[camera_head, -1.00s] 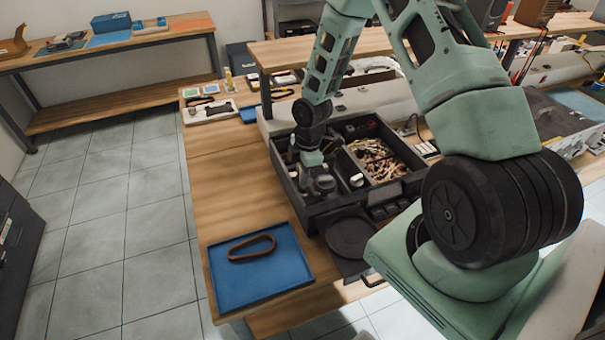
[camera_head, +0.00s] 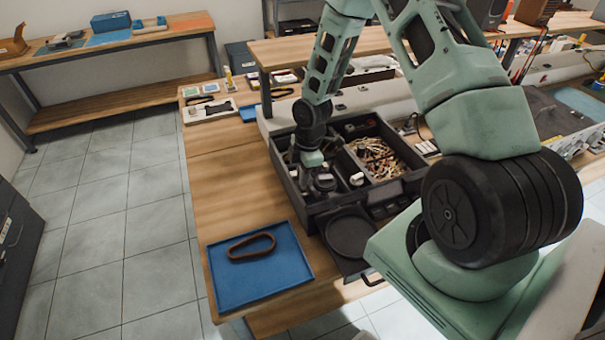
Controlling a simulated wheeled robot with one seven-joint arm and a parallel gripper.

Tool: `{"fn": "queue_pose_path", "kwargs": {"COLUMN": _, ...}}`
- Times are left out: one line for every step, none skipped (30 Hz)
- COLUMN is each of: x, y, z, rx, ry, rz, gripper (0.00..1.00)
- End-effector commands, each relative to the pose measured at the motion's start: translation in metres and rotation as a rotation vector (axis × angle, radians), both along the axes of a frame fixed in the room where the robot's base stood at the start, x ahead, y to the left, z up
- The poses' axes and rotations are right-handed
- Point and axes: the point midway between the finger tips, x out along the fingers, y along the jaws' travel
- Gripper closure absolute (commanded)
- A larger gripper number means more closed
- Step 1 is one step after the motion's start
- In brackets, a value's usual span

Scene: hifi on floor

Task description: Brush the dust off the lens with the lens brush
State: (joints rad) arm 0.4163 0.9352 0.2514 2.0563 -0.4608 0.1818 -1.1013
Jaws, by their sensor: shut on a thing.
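My gripper (camera_head: 322,184) points down into the left compartment of a black open case (camera_head: 308,218) on the wooden bench. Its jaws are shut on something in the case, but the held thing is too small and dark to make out. Small dark and pale items lie around it. I cannot tell a lens brush or a lens apart among them.
The case's right compartment holds a pile of small tan parts (camera_head: 376,158). A round black pad (camera_head: 348,236) lies in front of it. A blue tray (camera_head: 232,285) with a brown loop (camera_head: 252,246) is at the front left. Bare wood (camera_head: 222,190) lies left of the case.

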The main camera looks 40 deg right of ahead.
Motion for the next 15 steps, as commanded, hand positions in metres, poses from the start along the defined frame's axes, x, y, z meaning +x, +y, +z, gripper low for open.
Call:
{"fn": "queue_pose_path", "kwargs": {"x": -0.001, "y": 0.0, "z": 0.0, "rx": 0.0, "ry": 0.001, "rz": 0.0, "gripper": 1.0}}
{"fn": "queue_pose_path", "kwargs": {"x": -0.002, "y": 0.001, "z": 0.0, "rx": 0.0, "ry": 0.001, "rz": 0.001, "gripper": 1.0}}
{"fn": "queue_pose_path", "kwargs": {"x": -0.003, "y": 0.001, "z": 0.0, "rx": -0.001, "ry": 0.001, "rz": 0.001, "gripper": 1.0}}
{"fn": "queue_pose_path", "kwargs": {"x": -0.004, "y": 0.001, "z": 0.0, "rx": -0.001, "ry": 0.001, "rz": 0.001, "gripper": 1.0}}
{"fn": "queue_pose_path", "kwargs": {"x": -0.004, "y": 0.001, "z": 0.0, "rx": -0.001, "ry": 0.001, "rz": 0.001, "gripper": 1.0}}
{"fn": "queue_pose_path", "kwargs": {"x": -0.005, "y": 0.001, "z": 0.0, "rx": -0.001, "ry": 0.001, "rz": 0.001, "gripper": 1.0}}
{"fn": "queue_pose_path", "kwargs": {"x": -0.006, "y": 0.002, "z": 0.0, "rx": -0.001, "ry": 0.001, "rz": 0.001, "gripper": 1.0}}
{"fn": "queue_pose_path", "kwargs": {"x": -0.006, "y": 0.002, "z": 0.0, "rx": -0.001, "ry": 0.0, "rz": 0.001, "gripper": 1.0}}
{"fn": "queue_pose_path", "kwargs": {"x": -0.007, "y": 0.002, "z": 0.0, "rx": -0.001, "ry": 0.0, "rz": 0.001, "gripper": 1.0}}
{"fn": "queue_pose_path", "kwargs": {"x": -0.008, "y": 0.002, "z": 0.0, "rx": -0.001, "ry": 0.0, "rz": 0.001, "gripper": 1.0}}
{"fn": "queue_pose_path", "kwargs": {"x": -0.009, "y": 0.002, "z": 0.0, "rx": -0.001, "ry": 0.0, "rz": 0.001, "gripper": 1.0}}
{"fn": "queue_pose_path", "kwargs": {"x": -0.01, "y": 0.003, "z": 0.0, "rx": -0.001, "ry": 0.0, "rz": 0.001, "gripper": 1.0}}
{"fn": "queue_pose_path", "kwargs": {"x": -0.01, "y": 0.003, "z": 0.0, "rx": -0.001, "ry": 0.0, "rz": 0.001, "gripper": 1.0}}
{"fn": "queue_pose_path", "kwargs": {"x": -0.011, "y": 0.003, "z": 0.0, "rx": -0.001, "ry": 0.0, "rz": 0.001, "gripper": 1.0}}
{"fn": "queue_pose_path", "kwargs": {"x": -0.012, "y": 0.003, "z": 0.0, "rx": -0.001, "ry": 0.0, "rz": 0.001, "gripper": 1.0}}
